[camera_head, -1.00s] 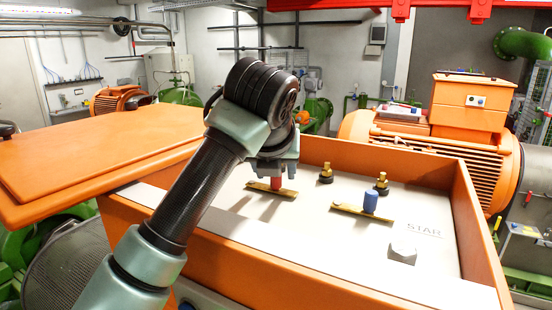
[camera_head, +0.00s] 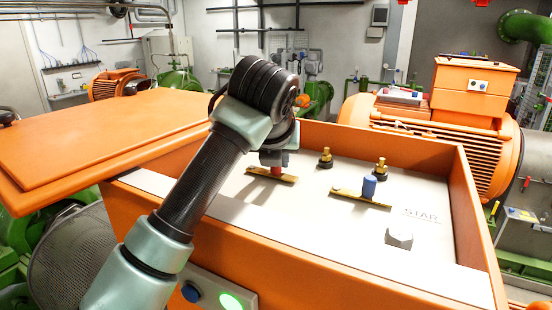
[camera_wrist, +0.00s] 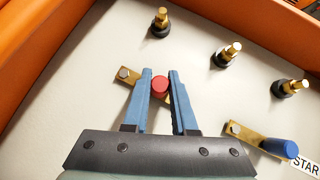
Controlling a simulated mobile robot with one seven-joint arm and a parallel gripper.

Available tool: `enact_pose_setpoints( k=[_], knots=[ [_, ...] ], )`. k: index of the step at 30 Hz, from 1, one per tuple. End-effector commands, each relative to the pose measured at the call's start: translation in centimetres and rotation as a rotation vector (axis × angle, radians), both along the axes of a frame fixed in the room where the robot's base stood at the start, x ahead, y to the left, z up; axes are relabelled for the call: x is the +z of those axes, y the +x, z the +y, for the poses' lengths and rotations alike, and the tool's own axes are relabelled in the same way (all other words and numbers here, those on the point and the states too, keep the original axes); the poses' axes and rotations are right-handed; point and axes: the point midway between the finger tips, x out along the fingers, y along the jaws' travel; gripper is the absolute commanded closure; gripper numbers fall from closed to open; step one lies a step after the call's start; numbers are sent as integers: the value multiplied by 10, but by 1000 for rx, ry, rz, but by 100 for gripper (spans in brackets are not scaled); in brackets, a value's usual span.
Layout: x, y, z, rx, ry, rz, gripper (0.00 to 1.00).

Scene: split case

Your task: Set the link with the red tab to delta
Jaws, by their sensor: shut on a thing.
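The link with the red tab (camera_head: 277,170) is a flat brass bar (camera_head: 289,179) in the left part of the open orange case. My gripper (camera_wrist: 160,84) is shut on the red tab (camera_wrist: 160,89), one blue finger on each side. In the wrist view the bar's left end, with a bolt head, shows beside the left finger (camera_wrist: 122,73); the rest is mostly hidden. I cannot tell whether the bar touches the panel. A second brass link with a blue tab (camera_head: 369,187) lies to the right, near the STAR label (camera_head: 421,215). No delta label is readable.
Brass studs with black bases stand behind the links, one at the middle (camera_head: 326,157) and one farther right (camera_head: 381,168); the wrist view shows a third (camera_wrist: 160,22). Orange walls (camera_head: 478,215) enclose the pale panel.

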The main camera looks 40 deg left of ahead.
Motion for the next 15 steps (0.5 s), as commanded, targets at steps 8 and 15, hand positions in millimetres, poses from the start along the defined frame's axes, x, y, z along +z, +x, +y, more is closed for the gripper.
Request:
enact_pose_setpoints(
  k=[8,15],
  knots=[
    [-1,-3,0,-38,1,-1,100],
    [-2,-11,0,-173,1,-3,100]
  ],
)
